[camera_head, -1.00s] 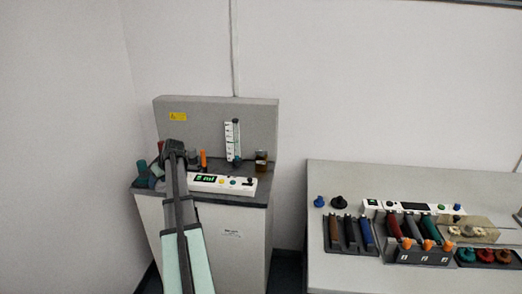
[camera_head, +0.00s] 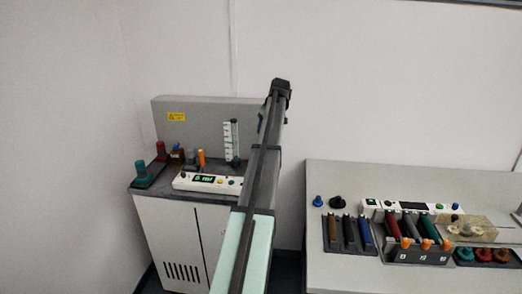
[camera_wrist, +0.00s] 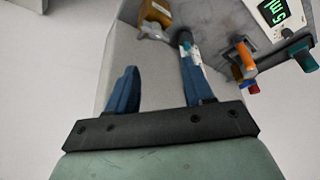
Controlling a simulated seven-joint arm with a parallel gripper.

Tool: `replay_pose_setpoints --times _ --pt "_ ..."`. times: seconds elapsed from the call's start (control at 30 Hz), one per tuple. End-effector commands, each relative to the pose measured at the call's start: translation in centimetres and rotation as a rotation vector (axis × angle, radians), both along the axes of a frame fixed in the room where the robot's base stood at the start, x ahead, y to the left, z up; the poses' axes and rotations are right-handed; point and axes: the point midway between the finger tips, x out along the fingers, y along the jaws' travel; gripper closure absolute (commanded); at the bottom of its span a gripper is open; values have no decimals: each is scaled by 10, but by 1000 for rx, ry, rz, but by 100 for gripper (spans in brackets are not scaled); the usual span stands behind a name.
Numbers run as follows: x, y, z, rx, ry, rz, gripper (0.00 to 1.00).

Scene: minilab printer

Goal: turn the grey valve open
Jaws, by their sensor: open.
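A dark grey knob (camera_head: 235,161) sits at the foot of the clear flow tube on the left cabinet; it may be the grey valve, but I cannot tell for sure. In the wrist view the dark knob (camera_wrist: 183,38) is just beyond the right fingertip, with the tube running down behind that finger. My gripper (camera_wrist: 158,62) is open, its two blue fingers apart with nothing between them. In the head view the end of my arm (camera_head: 281,90) is up at the right edge of the cabinet. Whether the valve is open or closed cannot be read.
An amber bottle (camera_wrist: 155,14) stands near the knob. A white display panel (camera_head: 207,182), an orange handle (camera_head: 201,159), a red one (camera_head: 161,149) and a teal one (camera_head: 141,171) are on the cabinet top. The right bench (camera_head: 316,270) holds several coloured handles and knobs.

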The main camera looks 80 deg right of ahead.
Motion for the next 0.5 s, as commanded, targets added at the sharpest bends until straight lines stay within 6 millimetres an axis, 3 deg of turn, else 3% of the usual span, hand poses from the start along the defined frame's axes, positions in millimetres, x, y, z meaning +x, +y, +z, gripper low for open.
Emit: replay_pose_setpoints --times 0.1,0.23,0.5 --pt "-9 -2 0 4 5 -8 48" --pt "-6 -5 -10 5 5 -8 48" --pt "7 -17 -52 6 4 -7 48"
